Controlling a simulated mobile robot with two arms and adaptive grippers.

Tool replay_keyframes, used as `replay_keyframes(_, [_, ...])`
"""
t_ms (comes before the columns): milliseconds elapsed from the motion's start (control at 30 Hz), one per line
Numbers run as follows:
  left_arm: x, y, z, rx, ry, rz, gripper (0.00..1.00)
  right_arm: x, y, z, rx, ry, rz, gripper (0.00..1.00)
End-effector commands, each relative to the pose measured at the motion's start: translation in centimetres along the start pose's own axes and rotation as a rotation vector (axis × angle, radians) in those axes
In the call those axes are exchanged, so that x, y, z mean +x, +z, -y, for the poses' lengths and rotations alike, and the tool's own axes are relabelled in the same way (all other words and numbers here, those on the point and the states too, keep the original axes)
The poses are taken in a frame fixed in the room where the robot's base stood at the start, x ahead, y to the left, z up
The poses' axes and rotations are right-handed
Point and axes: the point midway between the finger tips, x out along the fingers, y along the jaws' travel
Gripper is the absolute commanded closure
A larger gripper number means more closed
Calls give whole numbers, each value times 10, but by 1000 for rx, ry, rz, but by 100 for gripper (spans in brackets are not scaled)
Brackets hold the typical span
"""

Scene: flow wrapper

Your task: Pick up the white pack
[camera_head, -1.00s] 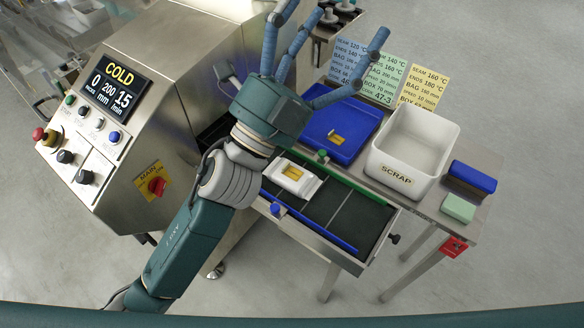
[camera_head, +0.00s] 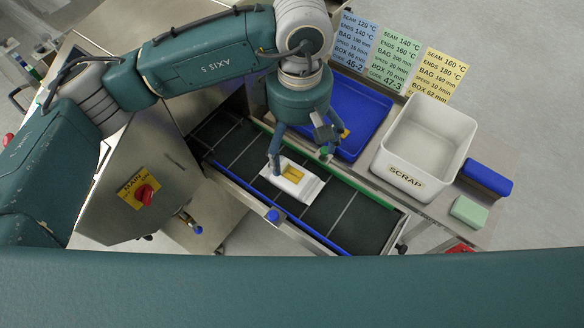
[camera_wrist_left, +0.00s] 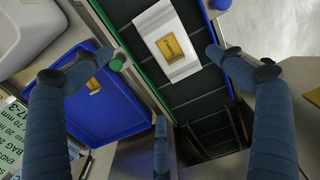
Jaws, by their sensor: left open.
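The white pack (camera_head: 310,190) with a gold label lies flat on the dark conveyor belt between a green rail and a blue rail. It also shows near the top middle of the left wrist view (camera_wrist_left: 184,70). My left gripper (camera_head: 302,160) is above the belt by the pack's upper-left end, pointing down. One finger overlaps that end in the head view; contact cannot be told. In the left wrist view, the fingers of my left gripper (camera_wrist_left: 160,72) are spread with nothing between them, and the pack lies beyond. My right gripper is not in view.
A blue tray (camera_head: 366,118) with a gold-labelled piece, partly hidden by my gripper, lies behind the belt. The white scrap bin (camera_head: 405,182), a blue block (camera_head: 486,178) and a green block (camera_head: 469,211) are to its right. Setting cards (camera_head: 398,57) stand behind.

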Motion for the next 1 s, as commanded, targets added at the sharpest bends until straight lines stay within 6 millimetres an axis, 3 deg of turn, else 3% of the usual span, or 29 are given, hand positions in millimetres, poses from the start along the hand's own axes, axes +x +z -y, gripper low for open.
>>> replay_keyframes(133, [22, 1, 1, 0, -3, 5, 5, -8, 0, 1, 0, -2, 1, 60])
replay_keyframes(367, [40, 2, 3, 1, -3, 7, 5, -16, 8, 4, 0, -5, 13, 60])
replay_keyframes(533, [63, 3, 9, 0, -6, 8, 5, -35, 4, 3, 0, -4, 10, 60])
replay_keyframes(633, [78, 3, 8, 1, -3, 9, 5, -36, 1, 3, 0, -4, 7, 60])
replay_keyframes(967, [88, 2, 6, 2, 1, 8, 5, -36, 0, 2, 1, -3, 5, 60])
replay_keyframes(1000, [88, 2, 6, 2, 1, 8, 13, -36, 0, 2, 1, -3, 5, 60])
